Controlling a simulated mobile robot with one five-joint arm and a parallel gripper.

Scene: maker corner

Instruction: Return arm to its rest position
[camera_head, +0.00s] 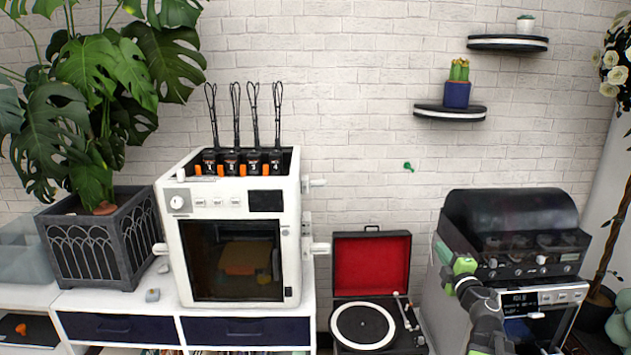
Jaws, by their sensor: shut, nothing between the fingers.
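My arm (485,315), dark grey with green parts, rises from the bottom right. Its end, my gripper (447,256), is in front of the left side of the black-and-silver machine (510,265). The gripper is shut and holds nothing. It is small in the picture, and I cannot tell whether it touches the machine.
A white 3D printer (240,210) stands on a white cabinet (185,330) with dark drawers. A record player (370,320) with its red-lined lid open stands between printer and machine. A potted plant (95,230) is at left. Wall shelves (450,113) hang above right.

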